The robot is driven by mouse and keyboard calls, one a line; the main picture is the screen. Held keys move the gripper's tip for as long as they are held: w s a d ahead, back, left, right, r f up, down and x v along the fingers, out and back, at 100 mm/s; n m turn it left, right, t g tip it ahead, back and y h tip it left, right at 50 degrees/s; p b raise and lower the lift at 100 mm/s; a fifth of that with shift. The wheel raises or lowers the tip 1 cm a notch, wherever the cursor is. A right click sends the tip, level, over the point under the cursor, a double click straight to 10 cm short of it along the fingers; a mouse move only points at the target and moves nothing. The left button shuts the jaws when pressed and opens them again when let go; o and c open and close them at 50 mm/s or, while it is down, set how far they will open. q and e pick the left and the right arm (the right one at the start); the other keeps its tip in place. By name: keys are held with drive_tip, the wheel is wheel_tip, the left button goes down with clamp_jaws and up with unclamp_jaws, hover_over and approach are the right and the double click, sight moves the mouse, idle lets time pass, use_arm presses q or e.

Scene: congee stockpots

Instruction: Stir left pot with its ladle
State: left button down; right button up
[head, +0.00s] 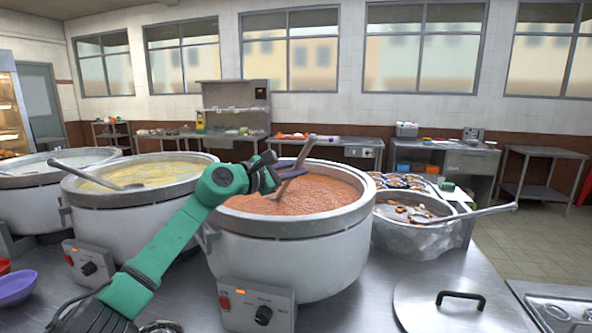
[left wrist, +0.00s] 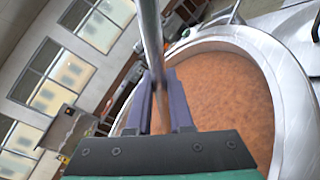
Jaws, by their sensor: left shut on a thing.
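The leftmost pot (head: 30,205) holds pale congee, and its ladle (head: 72,168) leans over the rim. A second pot (head: 130,222) holds yellow congee and its own ladle (head: 100,180). The large pot in front of me (head: 285,255) holds reddish-brown congee. A metal ladle (head: 302,155) stands tilted in it, its lower end hidden in the congee. My left gripper (head: 283,174) is shut on this ladle's handle above the congee. In the left wrist view the handle (left wrist: 150,35) passes between the fingers (left wrist: 160,90). My right gripper is out of view.
A metal basin (head: 415,235) with a ladle sits right of the reddish-brown pot. A lid (head: 450,308) with a black handle lies on the counter at front right. A purple bowl (head: 15,288) is at the left edge. Control boxes (head: 257,305) stick out from the pots' fronts.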

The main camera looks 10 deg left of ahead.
use_arm(q)
wheel_tip(320, 180, up, 16)
drive_tip(key=p, duration=1.2)
drive_tip(key=shift+f+p, duration=0.2)
drive_tip(key=shift+p, duration=0.2)
drive_tip(key=shift+f, duration=0.1)
drive_tip(key=shift+m+t+b, duration=0.3)
drive_tip(key=shift+m+b, duration=0.8)
drive_tip(key=shift+b, duration=0.15)
